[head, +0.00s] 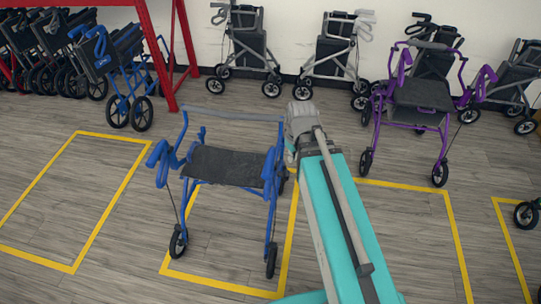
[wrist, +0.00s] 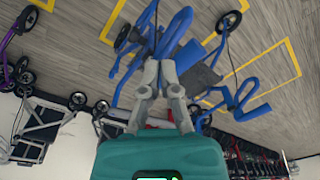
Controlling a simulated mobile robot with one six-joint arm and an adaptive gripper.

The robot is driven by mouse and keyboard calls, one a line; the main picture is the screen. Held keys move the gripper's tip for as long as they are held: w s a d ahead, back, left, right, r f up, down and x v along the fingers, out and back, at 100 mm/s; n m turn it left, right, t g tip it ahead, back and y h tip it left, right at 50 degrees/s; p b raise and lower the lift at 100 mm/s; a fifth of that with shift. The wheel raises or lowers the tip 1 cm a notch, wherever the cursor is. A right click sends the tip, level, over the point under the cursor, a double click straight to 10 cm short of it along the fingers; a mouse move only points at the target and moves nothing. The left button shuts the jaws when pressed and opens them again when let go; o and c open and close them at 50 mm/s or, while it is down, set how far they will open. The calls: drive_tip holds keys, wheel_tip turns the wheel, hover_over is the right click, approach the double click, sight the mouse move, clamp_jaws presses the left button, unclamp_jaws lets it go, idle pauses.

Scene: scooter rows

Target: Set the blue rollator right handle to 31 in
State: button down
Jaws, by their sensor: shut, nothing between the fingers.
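The blue rollator (head: 225,168) stands upright on the floor inside a yellow outline, with a dark seat and two blue handles. Its picture-left handle (head: 157,153) is clear in the head view. Its picture-right handle (head: 269,164) is beside my arm. In the wrist view, turned nearly upside down, one blue handle (wrist: 176,32) lies just beyond my fingertips and the other handle (wrist: 242,97) is to the right. My gripper (wrist: 160,66) is shut and empty, close to the rollator's frame; contact cannot be told. The head view does not show its fingers clearly.
A purple rollator (head: 420,95) stands close on the right. Several grey rollators (head: 250,45) line the back wall. The left yellow-outlined bay (head: 75,195) is empty.

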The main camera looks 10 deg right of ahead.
sight(272, 166)
drive_tip(key=w+a+r+n+y+p, duration=0.1)
drive_tip(key=w+a+r+n+p, duration=0.2)
drive_tip(key=n, duration=0.6)
drive_tip(key=shift+w+a+r+t+p, duration=0.4)
drive_tip(key=shift+w+r+p, duration=0.35)
drive_tip(key=shift+w+r, duration=0.5)
drive_tip(key=shift+f, duration=0.15)
drive_tip(key=f+b, duration=0.4)
drive_tip(key=w+a+f+b, duration=0.1)
drive_tip(key=f+b, duration=0.4)
drive_tip(key=a+f+b, duration=0.1)
drive_tip(key=f+b, duration=0.3)
drive_tip(key=shift+w+a+f+b, duration=0.15)
drive_tip(key=shift+a+f+b, duration=0.1)
drive_tip(key=shift+b, duration=0.15)
wheel_tip(272, 166, down, 6)
drive_tip(key=b, duration=0.5)
drive_tip(key=shift+r+b, duration=0.15)
drive_tip(key=shift+b, duration=0.2)
drive_tip(key=shift+s+d, duration=0.1)
drive_tip(key=shift+s, duration=0.2)
